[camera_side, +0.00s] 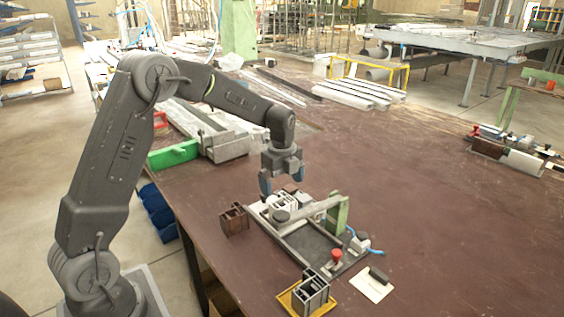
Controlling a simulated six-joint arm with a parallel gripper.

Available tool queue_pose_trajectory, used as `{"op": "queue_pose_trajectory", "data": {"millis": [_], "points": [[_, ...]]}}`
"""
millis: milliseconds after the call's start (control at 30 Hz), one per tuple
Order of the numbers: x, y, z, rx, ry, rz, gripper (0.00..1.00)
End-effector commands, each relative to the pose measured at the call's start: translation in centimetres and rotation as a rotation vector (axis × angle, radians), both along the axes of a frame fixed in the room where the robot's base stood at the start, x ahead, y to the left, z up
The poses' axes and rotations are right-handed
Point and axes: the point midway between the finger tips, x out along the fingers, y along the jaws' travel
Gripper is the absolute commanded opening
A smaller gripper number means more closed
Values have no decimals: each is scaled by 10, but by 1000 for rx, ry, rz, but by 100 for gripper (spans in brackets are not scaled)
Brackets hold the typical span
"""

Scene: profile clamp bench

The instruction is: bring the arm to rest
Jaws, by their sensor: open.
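My gripper (282,186) points down over the far left part of the clamp fixture (316,240) on the brown bench. Its blue-tipped fingers are apart. A light profile piece (284,202) sits in the fixture just below the fingers; I cannot tell whether they touch it. A grey clamp arm (312,208) reaches across the fixture from a green upright (338,214). A dark brown profile piece (234,220) stands on the bench left of the fixture. A grey profile piece (311,290) stands on a yellow tray (287,300) at the front.
A red button (337,255) is at the fixture's front right, with a white card (371,285) beside it. Long white profiles (360,92) lie at the back, and a grey metal rail with a green block (173,155) at the left.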

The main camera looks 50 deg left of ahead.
Motion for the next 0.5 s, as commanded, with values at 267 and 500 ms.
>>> {"op": "queue_pose_trajectory", "data": {"millis": [267,500], "points": [[0,0,55,1,-2,0,100],[-4,-3,76,2,-8,23,100]]}}
